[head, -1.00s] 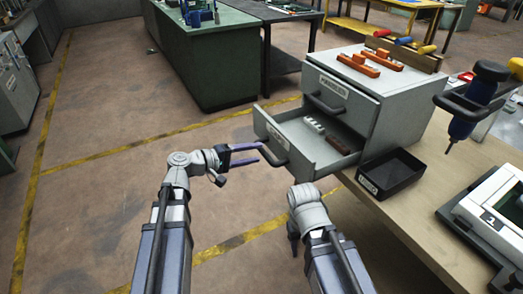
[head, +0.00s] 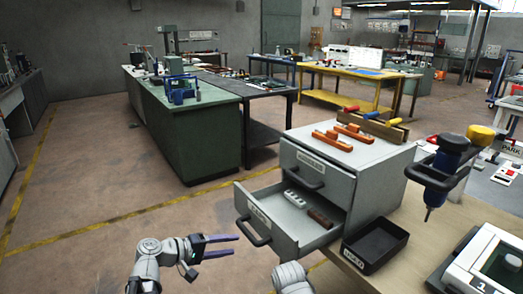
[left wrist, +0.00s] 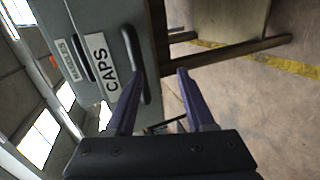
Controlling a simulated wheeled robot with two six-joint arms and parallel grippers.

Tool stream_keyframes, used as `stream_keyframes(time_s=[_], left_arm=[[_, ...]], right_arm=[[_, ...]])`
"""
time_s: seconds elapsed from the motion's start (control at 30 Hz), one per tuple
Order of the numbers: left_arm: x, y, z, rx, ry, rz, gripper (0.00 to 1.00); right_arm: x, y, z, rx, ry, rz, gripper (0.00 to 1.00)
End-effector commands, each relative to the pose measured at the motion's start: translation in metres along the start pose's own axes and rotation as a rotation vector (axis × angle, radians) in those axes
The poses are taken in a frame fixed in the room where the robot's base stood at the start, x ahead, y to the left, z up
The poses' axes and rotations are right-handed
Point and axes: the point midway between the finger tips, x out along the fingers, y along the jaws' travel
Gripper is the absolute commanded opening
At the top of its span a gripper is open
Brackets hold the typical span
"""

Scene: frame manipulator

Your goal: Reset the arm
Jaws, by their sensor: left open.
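My left gripper (head: 236,246) is open and empty, its two purple fingers pointing right in the head view. Its tips are close to the dark handle (head: 256,234) of the pulled-out lower drawer (head: 300,240); I cannot tell whether they touch. In the left wrist view the open fingers (left wrist: 161,74) point at the drawer front, with one finger near the handle and the "CAPS" label (left wrist: 98,60) beside it. Of my right arm only a grey link shows at the bottom of the head view; its gripper is out of view.
The grey cabinet (head: 380,185) stands on the workbench, with orange handles (head: 332,140) on top. White and brown parts lie in the open drawer. A black bin (head: 375,246) and a blue power driver (head: 440,170) are to the right. Floor at left is clear.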

Motion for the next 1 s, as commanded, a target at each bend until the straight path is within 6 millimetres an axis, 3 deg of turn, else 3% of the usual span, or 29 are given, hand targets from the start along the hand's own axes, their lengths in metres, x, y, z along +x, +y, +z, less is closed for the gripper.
stream_keyframes(time_s=[0.1,0.2,0.33,0.5,0.67,1.0], left_arm=[[0.017,-0.040,0.030,0.093,-0.081,-0.218,0.54],[0.021,-0.078,0.051,0.187,-0.153,-0.434,0.54],[0.011,-0.119,0.068,0.303,-0.228,-0.691,0.54],[-0.012,-0.151,0.074,0.425,-0.290,-0.960,0.54],[-0.037,-0.166,0.073,0.524,-0.327,-1.177,0.54],[0.006,-0.148,0.147,0.690,-0.520,-1.219,0.54]], right_arm=[[0.000,0.000,0.000,0.000,0.000,0.000,0.50],[0.000,0.000,0.000,0.000,0.000,0.000,0.50],[0.000,0.000,0.000,0.000,0.000,0.000,0.50],[0.000,0.000,0.000,0.000,0.000,0.000,0.50],[0.000,0.000,0.000,0.000,0.000,0.000,0.50],[0.000,0.000,0.000,0.000,0.000,0.000,0.50]])
